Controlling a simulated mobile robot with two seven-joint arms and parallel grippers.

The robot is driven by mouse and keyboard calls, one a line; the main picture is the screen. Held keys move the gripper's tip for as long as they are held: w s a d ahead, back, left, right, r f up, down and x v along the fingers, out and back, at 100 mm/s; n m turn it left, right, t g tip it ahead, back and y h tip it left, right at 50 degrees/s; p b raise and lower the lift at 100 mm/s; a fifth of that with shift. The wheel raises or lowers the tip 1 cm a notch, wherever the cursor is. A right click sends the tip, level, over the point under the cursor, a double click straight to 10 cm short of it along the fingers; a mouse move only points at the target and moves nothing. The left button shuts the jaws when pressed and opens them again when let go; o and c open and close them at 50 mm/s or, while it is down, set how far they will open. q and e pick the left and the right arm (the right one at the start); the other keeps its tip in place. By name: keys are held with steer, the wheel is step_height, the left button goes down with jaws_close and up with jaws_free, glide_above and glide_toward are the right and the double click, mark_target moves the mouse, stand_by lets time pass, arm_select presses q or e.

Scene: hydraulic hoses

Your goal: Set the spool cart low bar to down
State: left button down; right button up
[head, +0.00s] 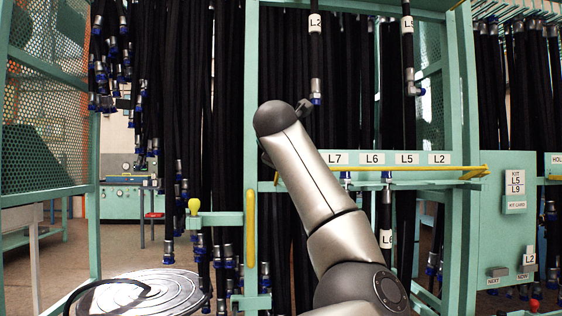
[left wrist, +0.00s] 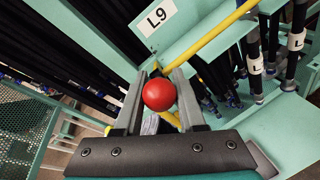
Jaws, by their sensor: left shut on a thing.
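A yellow bar (head: 420,171) runs nearly level across the front of the green hose frame, just under a row of labels. It also shows in the left wrist view (left wrist: 225,32), slanting past an L9 label. A red ball knob (left wrist: 159,94) sits between the fingers of my left gripper (left wrist: 158,88), which is shut on it. The knob lies in line with the yellow bar; how they join is hidden by the ball and fingers. In the head view my arm crosses the middle and hides the gripper, the knob and the bar's left part. My right gripper is not in view.
Black hoses (head: 185,90) hang densely behind the frame. A yellow upright handle (head: 251,226) and a yellow knob (head: 194,206) are on the left. A round metal disc (head: 165,285) stands lower left. A green kit panel (head: 507,225) stands at the right.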

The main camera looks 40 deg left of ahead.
arm_select(q)
steer(key=shift+w+d, duration=0.2)
steer(key=shift+d, duration=0.1)
stand_by(0.5)
steer(key=c, duration=1)
jaws_free()
steer(key=o, duration=0.3)
steer(key=shift+w+d, duration=0.1)
steer(key=shift+d, duration=0.05)
steer(key=shift+o, duration=1)
steer(key=shift+a, duration=0.2)
steer(key=shift+s, duration=0.2)
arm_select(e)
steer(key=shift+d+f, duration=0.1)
arm_select(q)
steer(key=v, duration=1.5)
steer(key=shift+p, duration=0.35)
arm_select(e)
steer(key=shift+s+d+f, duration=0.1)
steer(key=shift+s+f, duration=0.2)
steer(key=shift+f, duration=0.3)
